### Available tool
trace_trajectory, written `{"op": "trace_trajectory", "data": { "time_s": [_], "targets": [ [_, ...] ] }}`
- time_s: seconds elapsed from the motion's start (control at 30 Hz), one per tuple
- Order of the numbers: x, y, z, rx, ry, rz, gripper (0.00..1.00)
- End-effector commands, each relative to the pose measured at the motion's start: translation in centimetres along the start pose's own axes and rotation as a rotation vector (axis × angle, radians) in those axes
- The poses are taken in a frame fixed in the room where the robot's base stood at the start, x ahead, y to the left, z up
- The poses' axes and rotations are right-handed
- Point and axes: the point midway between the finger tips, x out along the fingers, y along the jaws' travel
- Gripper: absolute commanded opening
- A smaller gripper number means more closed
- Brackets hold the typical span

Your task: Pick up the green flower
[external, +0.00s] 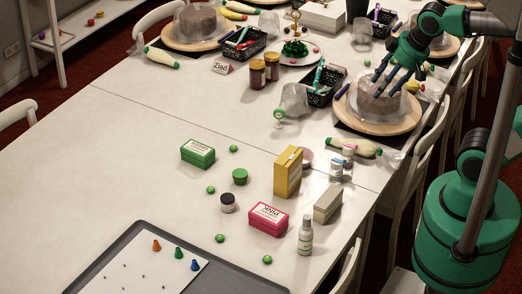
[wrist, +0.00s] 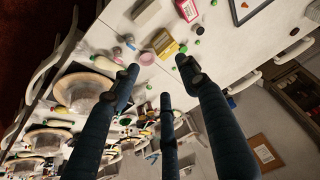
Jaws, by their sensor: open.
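Several small round green pieces lie on the white table in the external view, one near the green box (external: 234,149), one left of the green jar (external: 210,189), one nearer the front (external: 220,238) and one by the bottle (external: 267,259). They are too small to tell if one is the green flower. A leafy green ornament (external: 295,49) stands on a plate further back. My gripper (external: 388,80) is open, its dark fingers spread and empty, appearing in front of a covered cake at the right; in the wrist view the fingers (wrist: 160,76) point toward the table items.
The covered cake (external: 378,98) sits on a wooden turntable (external: 407,124). A yellow box (external: 286,174), pink box (external: 268,219), grey box (external: 328,204), green box (external: 198,154) and white bottle (external: 306,235) stand nearby. A grey tray (external: 88,263) is at front left. The table's left middle is clear.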

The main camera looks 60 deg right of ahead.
Motion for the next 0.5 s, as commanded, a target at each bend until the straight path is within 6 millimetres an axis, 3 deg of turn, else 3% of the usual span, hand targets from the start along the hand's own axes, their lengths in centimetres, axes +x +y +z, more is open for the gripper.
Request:
{"op": "trace_trajectory", "data": {
  "time_s": [0.5],
  "targets": [
    [10.1, -7.3, -7.5, -0.071, -0.147, -0.050, 0.45]
  ]
}}
